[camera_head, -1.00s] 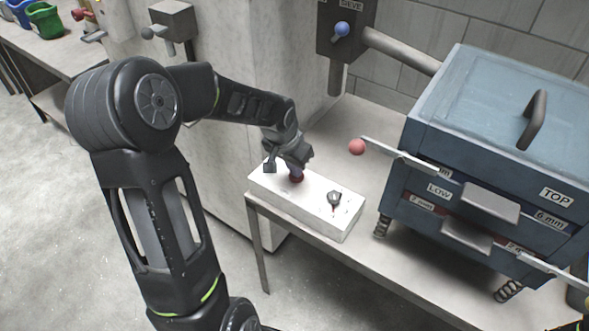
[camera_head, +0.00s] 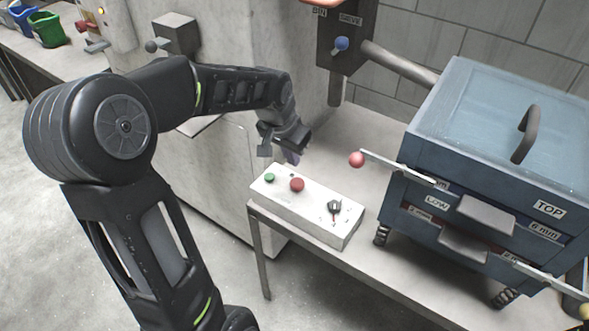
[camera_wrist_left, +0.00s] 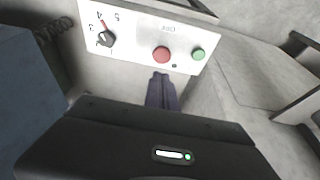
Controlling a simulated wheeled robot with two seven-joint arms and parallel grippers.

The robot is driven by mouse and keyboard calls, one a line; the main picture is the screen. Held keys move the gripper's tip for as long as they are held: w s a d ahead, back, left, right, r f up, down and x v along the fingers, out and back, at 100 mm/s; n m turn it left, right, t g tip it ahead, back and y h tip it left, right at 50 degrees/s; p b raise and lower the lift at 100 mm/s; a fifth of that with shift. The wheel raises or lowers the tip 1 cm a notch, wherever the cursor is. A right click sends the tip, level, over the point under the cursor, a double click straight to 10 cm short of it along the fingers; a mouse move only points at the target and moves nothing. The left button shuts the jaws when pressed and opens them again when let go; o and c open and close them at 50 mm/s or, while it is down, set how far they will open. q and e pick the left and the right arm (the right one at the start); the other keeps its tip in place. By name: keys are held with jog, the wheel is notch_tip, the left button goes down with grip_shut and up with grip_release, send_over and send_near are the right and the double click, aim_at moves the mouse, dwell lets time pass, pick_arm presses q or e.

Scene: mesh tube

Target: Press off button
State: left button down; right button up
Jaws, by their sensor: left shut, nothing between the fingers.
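A white control box (camera_head: 318,222) sits on the grey table, with a red button (camera_head: 297,184), a green button (camera_head: 269,177) and a dark rotary knob (camera_head: 335,206) on its top. My left gripper (camera_head: 292,157) is behind and above the box, apart from the red button. In the left wrist view its shut, empty fingers (camera_wrist_left: 162,92) point toward the red button (camera_wrist_left: 162,54), with the green button (camera_wrist_left: 198,54) to the right and the numbered knob (camera_wrist_left: 106,39) to the left. My right gripper is not in view.
A blue sieve machine (camera_head: 500,130) on springs stands right of the box, and a red-tipped lever (camera_head: 357,159) sticks out toward it. A dark panel with a blue-knobbed lever (camera_head: 342,44) is behind. A pale cabinet or column (camera_head: 270,60) stands behind my arm.

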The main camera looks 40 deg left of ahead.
pick_arm(q)
jog(key=shift+v, duration=2.25)
jog(key=shift+w, duration=0.1)
